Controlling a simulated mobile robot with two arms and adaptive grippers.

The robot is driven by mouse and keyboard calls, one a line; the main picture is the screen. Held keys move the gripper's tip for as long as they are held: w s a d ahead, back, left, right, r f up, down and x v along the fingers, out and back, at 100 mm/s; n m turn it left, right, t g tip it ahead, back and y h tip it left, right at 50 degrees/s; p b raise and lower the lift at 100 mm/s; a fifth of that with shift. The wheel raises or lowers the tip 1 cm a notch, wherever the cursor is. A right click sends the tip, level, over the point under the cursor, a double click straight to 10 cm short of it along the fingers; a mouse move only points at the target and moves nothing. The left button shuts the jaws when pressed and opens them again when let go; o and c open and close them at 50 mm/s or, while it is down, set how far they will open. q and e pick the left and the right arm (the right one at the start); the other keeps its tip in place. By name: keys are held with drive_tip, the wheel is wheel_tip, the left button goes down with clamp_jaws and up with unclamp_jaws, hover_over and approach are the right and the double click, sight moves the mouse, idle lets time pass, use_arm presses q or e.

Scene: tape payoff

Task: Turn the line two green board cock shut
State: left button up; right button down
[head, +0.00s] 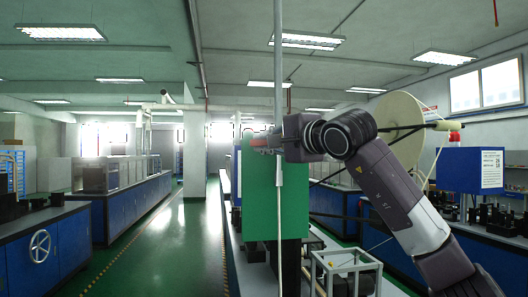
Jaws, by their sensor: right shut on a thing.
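The green board (262,205) stands upright near the centre of the head view. A thin vertical pipe (279,75) runs down in front of it. My right arm comes in from the lower right. My right gripper (270,142) is at the board's upper part, shut on a small reddish part (258,142) that looks like the cock's handle. The gripper and wrist cover most of the cock, so its body and the angle of its handle cannot be told. My left gripper is not in view.
A large pale reel (398,112) stands behind my right arm. A light metal frame (345,268) stands low, right of the board. A blue box (470,170) is at the right. Blue benches (120,205) line the left; the green aisle (185,245) is clear.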

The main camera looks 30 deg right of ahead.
drive_tip(key=shift+r+m, duration=0.1)
drive_tip(key=shift+m, duration=0.4)
drive_tip(key=c, duration=1.9)
unclamp_jaws()
drive_tip(key=shift+c, duration=0.2)
drive_tip(key=shift+s, duration=0.1)
drive_tip(key=s+d, duration=0.1)
drive_tip(key=s, duration=1.1)
drive_tip(key=shift+d, duration=0.25)
drive_tip(key=shift+w, duration=0.1)
